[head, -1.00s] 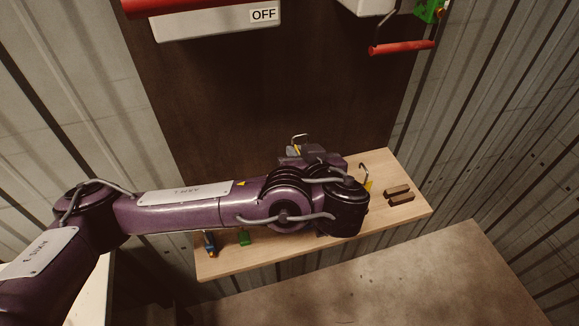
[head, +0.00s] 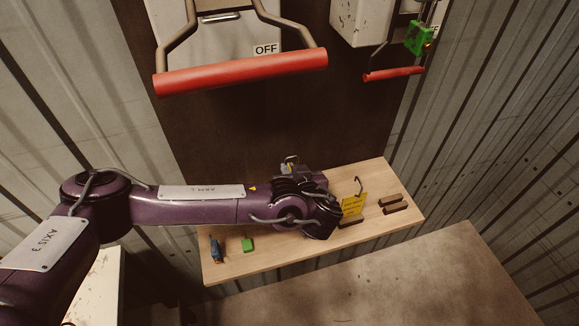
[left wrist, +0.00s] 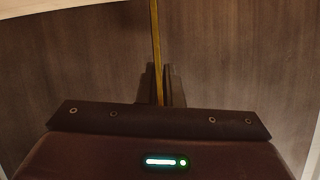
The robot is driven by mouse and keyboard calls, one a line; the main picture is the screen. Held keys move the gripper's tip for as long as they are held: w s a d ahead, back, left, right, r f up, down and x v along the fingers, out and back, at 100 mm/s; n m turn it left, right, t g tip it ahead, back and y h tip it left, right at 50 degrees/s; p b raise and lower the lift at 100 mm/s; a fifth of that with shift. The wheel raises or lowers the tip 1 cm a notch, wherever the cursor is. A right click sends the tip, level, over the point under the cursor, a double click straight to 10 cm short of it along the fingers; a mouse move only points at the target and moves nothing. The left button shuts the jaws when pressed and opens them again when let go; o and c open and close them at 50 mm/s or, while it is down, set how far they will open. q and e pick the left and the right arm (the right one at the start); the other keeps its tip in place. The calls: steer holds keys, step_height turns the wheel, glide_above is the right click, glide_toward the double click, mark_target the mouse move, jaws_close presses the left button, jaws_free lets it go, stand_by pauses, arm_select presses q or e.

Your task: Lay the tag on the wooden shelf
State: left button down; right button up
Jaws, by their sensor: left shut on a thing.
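The wooden shelf (head: 285,254) is a pale board against the dark panel. My left gripper (head: 290,168) is over its back edge, partly hidden by my wrist. In the left wrist view its fingers (left wrist: 161,88) are shut on a thin yellow tag (left wrist: 156,45), seen edge-on; the shelf's pale edge (left wrist: 60,7) shows at the top left. In the head view only a bit of that tag and a metal hook show at the gripper. Another yellow tag (head: 353,204) with a hook stands upright on the shelf, right of my wrist. My right gripper is not in view.
Dark brown blocks (head: 391,204) lie at the shelf's right end. A blue item (head: 215,250) and a green item (head: 248,245) lie at its left. A large red handle (head: 240,73) under an OFF label and a smaller red handle (head: 394,74) are above. The shelf's front middle is clear.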

arm_select(q)
steer(key=shift+f+b, duration=0.2)
steer(key=shift+b, duration=0.1)
steer(key=c, duration=1.6)
jaws_free()
steer(key=shift+r, duration=0.1)
steer(key=shift+r+p, duration=0.25)
steer(key=shift+p, duration=0.2)
steer(key=b+v, duration=0.2)
steer(key=v, duration=1)
steer(key=shift+f, duration=0.15)
